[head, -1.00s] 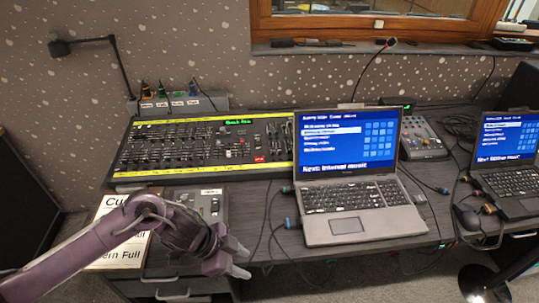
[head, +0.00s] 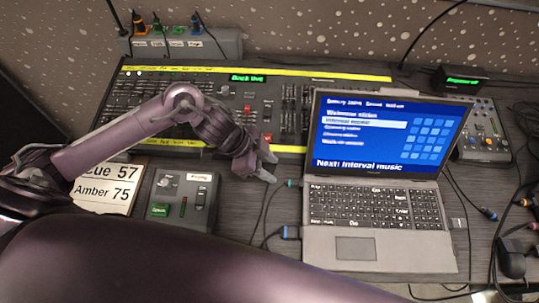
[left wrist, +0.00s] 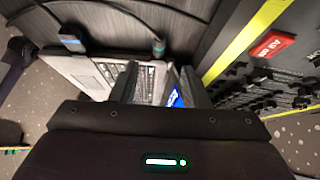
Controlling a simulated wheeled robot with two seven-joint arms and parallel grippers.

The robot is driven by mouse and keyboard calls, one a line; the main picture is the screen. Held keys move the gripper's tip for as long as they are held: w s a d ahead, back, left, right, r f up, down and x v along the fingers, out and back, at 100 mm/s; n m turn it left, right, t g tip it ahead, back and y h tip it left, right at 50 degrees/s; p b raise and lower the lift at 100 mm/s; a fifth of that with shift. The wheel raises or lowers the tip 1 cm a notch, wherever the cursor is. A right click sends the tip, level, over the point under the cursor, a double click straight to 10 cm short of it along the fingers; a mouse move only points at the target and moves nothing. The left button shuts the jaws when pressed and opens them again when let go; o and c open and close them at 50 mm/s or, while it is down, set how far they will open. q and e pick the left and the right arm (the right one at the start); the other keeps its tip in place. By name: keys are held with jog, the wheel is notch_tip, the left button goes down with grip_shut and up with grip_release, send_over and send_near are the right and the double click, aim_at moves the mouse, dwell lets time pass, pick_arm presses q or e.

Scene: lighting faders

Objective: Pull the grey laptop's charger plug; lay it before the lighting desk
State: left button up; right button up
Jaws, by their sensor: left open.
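The grey laptop (head: 378,205) stands open right of the lighting desk (head: 225,79), which is black with yellow strips. Two plugs sit at the laptop's left edge: a blue one (head: 290,232) near the front and a teal-tipped one (head: 291,183) farther back. I cannot tell for sure which is the charger's. Both show in the left wrist view, blue (left wrist: 70,42) and teal (left wrist: 158,47). My left gripper (head: 269,167) is open and empty, above the desk's front edge, just left of the teal plug. My right gripper is out of view.
A small grey box with a green button (head: 184,203) and a printed card (head: 107,189) lie before the lighting desk. Bare table lies between box and laptop, crossed by thin cables. A mixer (head: 482,130) and more cables are at right. My own arm link covers the bottom left.

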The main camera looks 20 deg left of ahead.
aim_at(286, 181)
pick_arm(q)
jog(key=b+x, duration=0.3)
jog(key=x, duration=0.1)
jog(key=shift+s+f+b, duration=0.15)
jog(key=shift+f+b, duration=0.1)
jog(key=shift+b, duration=0.05)
jog(key=shift+x, duration=0.9)
jog(key=shift+w+d+f+b, duration=0.2)
jog(key=shift+d+f+b, duration=0.2)
jog(key=shift+d, duration=0.1)
jog(key=shift+w+d+f, duration=0.1)
jog(key=shift+d+f, duration=0.05)
jog(key=shift+f, duration=0.1)
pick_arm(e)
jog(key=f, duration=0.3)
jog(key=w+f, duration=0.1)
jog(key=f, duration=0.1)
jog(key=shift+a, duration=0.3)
pick_arm(q)
grip_shut()
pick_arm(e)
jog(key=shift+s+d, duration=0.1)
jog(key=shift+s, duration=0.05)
pick_arm(q)
jog(key=shift+a, duration=0.2)
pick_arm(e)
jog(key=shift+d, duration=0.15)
